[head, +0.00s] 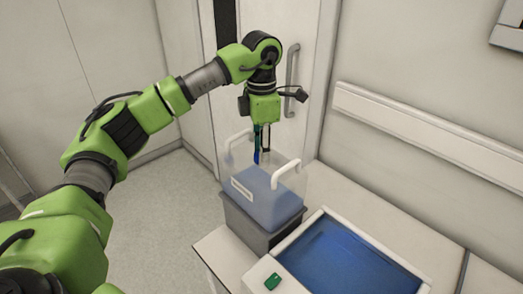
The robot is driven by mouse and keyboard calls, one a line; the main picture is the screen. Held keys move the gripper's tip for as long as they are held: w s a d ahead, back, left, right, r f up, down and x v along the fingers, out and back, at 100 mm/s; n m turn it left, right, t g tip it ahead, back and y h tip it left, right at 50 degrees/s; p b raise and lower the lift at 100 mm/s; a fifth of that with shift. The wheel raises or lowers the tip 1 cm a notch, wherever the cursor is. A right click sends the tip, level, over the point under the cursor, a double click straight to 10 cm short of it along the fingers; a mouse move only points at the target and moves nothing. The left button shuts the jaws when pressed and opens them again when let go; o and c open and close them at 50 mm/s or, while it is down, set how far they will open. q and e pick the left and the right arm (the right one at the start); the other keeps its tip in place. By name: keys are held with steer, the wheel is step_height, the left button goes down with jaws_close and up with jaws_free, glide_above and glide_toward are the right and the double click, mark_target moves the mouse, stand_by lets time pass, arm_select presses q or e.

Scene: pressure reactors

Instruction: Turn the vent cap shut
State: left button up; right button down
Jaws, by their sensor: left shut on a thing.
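My left gripper (262,142) points straight down over a clear, bluish box (265,190) with white handles and a white label. It is shut on a narrow blue thing (256,157) that hangs at its fingertips, just above or inside the back of the box. I cannot tell whether the blue thing touches the box. I cannot make out a vent cap for certain; the fingers and the box's back handle leave that spot too small to read. My right gripper is not in view.
The box sits in a grey base (262,234) on a white bench (222,256). A white-framed unit with a blue panel (345,262) and a green button (272,281) stands close in front. A door with a grey handle (292,78) is behind. The floor at left is clear.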

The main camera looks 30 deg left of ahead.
arm_select(q)
steer(key=o, duration=1.1)
steer(key=shift+r, duration=0.1)
step_height(320, 180, up, 12)
steer(key=shift+s, duration=0.1)
